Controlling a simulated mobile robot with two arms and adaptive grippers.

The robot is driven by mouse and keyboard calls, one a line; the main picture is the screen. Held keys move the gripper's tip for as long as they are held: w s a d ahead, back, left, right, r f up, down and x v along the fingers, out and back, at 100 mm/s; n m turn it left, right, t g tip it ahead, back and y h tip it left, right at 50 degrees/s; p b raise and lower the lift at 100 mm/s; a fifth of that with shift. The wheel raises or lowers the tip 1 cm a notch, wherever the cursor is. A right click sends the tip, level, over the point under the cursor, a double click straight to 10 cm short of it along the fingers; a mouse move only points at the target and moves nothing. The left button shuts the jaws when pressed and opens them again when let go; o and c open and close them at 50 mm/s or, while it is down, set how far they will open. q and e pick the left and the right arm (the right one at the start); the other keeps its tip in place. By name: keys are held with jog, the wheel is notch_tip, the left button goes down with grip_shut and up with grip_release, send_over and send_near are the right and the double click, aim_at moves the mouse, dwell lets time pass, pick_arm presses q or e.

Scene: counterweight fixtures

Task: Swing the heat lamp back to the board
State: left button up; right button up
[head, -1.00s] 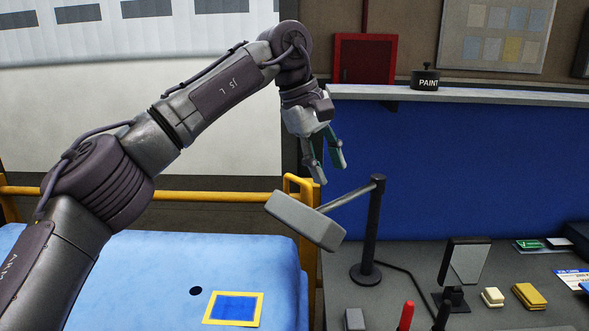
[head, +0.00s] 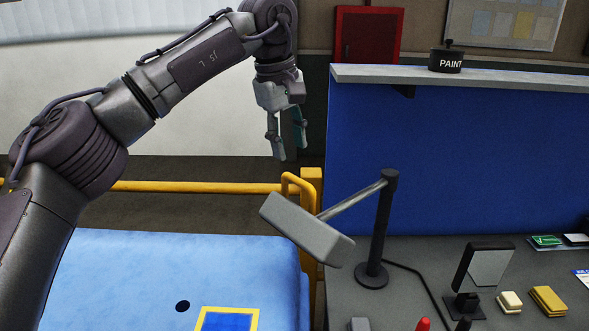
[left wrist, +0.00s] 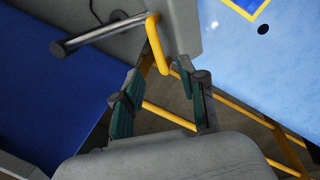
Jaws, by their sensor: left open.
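The heat lamp has a grey box-shaped head (head: 307,229) on a thin metal arm (head: 352,200) from a black upright post (head: 382,230). The head hangs to the left of the post, by the yellow rail and the blue covered surface. A blue board (head: 450,150) stands upright behind the bench. My left gripper (head: 288,150) is open and empty, fingers downward, above the lamp head and apart from it in the head view. The left wrist view shows its open fingers (left wrist: 160,75) and the lamp's arm (left wrist: 105,33). My right gripper is not in view.
A yellow rail (head: 200,187) runs behind the blue covered surface (head: 130,270), which bears a yellow-edged blue square (head: 230,312). The grey bench (head: 400,300) holds a dark-framed panel (head: 487,267), yellow blocks (head: 548,300) and a cable. A paint pot (head: 446,61) stands on the shelf.

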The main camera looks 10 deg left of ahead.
aim_at(296, 178)
pick_arm(q)
jog(key=f, duration=0.2)
jog(key=w+f+p, duration=0.1)
jog(key=f, duration=0.3)
jog(key=shift+w+d+f, duration=0.1)
jog(key=shift+w+d, duration=0.1)
jog(key=shift+w, duration=0.15)
jog(key=shift+d+f, duration=0.1)
jog(key=shift+f, duration=0.2)
jog(key=shift+f+p, duration=0.25)
jog(key=shift+p, duration=0.05)
jog(key=shift+c, duration=0.7)
grip_shut()
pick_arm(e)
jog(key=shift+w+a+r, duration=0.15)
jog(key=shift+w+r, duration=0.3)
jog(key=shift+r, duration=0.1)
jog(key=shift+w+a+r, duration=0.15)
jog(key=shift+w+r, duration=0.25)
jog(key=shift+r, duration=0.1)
